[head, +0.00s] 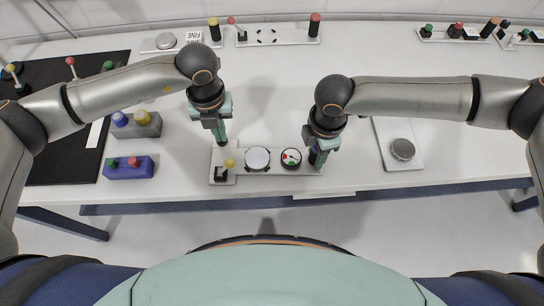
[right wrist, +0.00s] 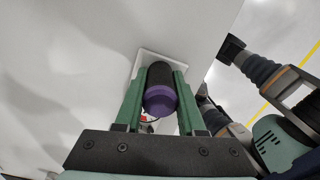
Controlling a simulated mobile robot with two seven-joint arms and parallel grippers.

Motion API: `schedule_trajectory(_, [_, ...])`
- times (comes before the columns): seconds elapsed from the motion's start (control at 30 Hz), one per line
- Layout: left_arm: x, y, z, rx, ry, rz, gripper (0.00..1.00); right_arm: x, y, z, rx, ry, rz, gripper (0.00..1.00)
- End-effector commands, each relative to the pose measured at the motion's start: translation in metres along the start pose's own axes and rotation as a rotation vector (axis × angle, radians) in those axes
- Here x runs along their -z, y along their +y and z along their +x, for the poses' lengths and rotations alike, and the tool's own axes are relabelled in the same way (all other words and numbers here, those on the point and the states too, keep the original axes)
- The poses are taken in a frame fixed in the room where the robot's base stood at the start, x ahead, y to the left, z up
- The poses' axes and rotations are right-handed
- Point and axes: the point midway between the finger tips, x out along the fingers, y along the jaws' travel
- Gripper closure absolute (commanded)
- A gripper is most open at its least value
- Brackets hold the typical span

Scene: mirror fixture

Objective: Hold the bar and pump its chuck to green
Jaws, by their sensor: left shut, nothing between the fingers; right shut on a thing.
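The fixture is a pale plate (head: 274,172) at the table's front edge. At its left end stands a lever with a yellow ball knob (head: 230,163) on a black base (head: 221,174). Beside it are a round pale disc (head: 257,159) and a dial (head: 291,158) with red and green on its face; its needle is too small to read. My right gripper (head: 317,160) is shut on the bar at the plate's right end. In the right wrist view the bar (right wrist: 160,101) is black with a purple end, between the green fingers. My left gripper (head: 222,142) is shut and empty, just behind the yellow knob.
A blue box (head: 130,172) with red and green buttons and a grey box (head: 137,125) with coloured knobs stand at left, near a black mat (head: 60,165). A pale plate with a grey disc (head: 402,149) lies at right. More fixtures line the back; the middle is clear.

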Motion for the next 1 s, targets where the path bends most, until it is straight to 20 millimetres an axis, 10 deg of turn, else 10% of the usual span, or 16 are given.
schedule_trajectory(1.0, [0.000, 0.000, -0.026, -0.001, 0.001, 0.000, 1.00, 0.000, 0.001, -0.001, -0.002, 0.001, 0.000, 1.00])
